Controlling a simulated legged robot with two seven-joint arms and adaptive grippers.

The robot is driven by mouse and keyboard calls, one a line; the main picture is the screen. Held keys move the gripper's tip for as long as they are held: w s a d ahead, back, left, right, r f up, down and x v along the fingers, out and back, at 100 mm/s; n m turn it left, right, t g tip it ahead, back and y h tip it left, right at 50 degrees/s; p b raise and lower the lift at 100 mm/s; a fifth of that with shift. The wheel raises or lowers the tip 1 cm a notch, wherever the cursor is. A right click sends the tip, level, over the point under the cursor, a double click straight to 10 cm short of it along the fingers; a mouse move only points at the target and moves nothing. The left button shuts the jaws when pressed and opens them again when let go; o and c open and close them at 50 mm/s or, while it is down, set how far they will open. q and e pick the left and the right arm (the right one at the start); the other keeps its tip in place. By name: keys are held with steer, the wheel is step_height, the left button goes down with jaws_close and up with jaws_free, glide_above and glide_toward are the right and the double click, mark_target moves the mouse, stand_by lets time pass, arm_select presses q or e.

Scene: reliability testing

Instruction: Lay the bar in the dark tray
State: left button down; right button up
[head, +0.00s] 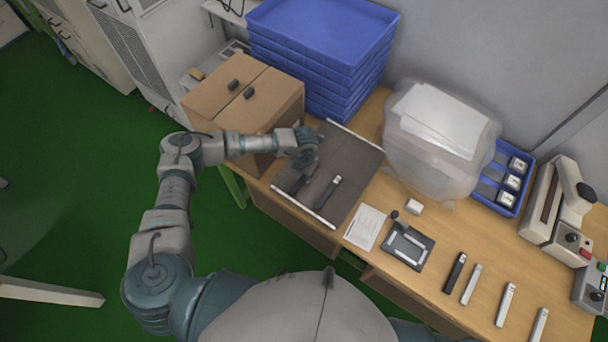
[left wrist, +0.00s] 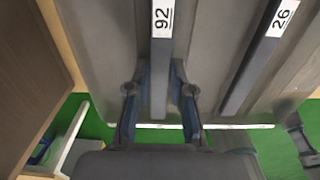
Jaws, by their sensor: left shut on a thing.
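The dark tray (head: 362,160) is a flat grey-black sheet with pale edges on the wooden table. My left gripper (head: 298,182) is over its left part, pointing down. In the left wrist view my left gripper (left wrist: 160,98) is shut on a grey bar (left wrist: 158,65) with a white number label, one finger on each side. I cannot tell whether this bar touches the tray. A second dark labelled bar (head: 328,192) lies in the tray to the right; it also shows in the left wrist view (left wrist: 255,60), apart from the gripper.
A cardboard box (head: 240,102) stands close behind my left forearm. A paper sheet (head: 365,227), a black fixture (head: 408,247) and several bars (head: 471,284) lie to the right.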

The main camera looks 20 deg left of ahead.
mark_target(304, 177)
arm_select(q)
steer(key=shift+s+f, duration=0.1)
steer(key=shift+f, duration=0.15)
steer(key=c, duration=1)
jaws_free()
steer(key=shift+d, duration=0.1)
step_height(304, 177, up, 12)
steer(key=shift+r+b, duration=0.2)
steer(key=shift+b, duration=0.4)
